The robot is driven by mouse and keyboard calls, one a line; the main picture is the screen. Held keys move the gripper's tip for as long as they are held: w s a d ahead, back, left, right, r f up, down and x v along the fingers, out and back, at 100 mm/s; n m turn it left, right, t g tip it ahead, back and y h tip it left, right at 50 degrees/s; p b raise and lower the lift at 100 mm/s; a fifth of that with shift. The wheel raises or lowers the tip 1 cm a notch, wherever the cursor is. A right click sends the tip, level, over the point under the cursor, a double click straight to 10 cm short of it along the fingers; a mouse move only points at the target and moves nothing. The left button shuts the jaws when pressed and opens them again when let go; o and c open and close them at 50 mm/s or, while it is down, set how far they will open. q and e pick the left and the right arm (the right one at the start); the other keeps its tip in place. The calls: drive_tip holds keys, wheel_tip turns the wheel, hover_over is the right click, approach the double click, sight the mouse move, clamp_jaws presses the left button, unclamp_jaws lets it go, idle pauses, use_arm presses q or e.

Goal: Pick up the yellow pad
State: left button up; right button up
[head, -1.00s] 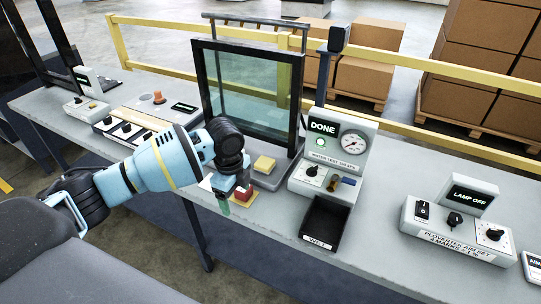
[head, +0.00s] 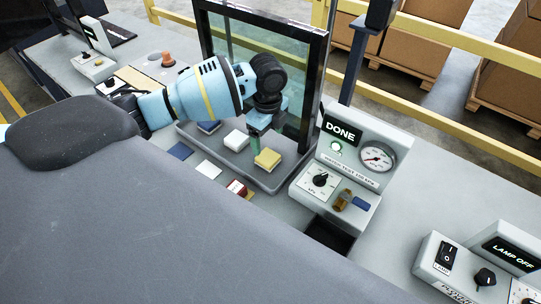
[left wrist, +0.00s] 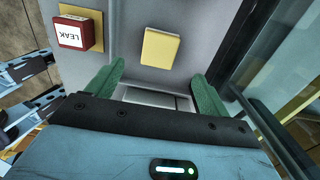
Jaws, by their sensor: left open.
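The yellow pad (head: 268,158) lies on the grey tray (head: 242,168) in front of the glass-panelled frame, at the tray's right end. In the left wrist view the yellow pad (left wrist: 161,48) lies beyond the fingertips, roughly centred between them. My left gripper (head: 254,148), with green fingers, points down just left of and above the pad. In the left wrist view the left gripper (left wrist: 158,72) is open, with nothing between its fingers. Its far finger is partly hidden in the head view.
A white pad (head: 236,141) and a blue pad (head: 208,127) share the tray. A red block marked LEAK (left wrist: 73,32) sits in front on a yellow square. The glass frame (head: 318,75) stands close behind the tray. The gauge box reading DONE (head: 360,150) stands right.

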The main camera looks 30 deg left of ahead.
sight(268, 156)
use_arm(q)
drive_tip(key=shift+f, duration=3.8)
drive_tip(key=c, duration=1.1)
drive_tip(key=shift+r, duration=5.05)
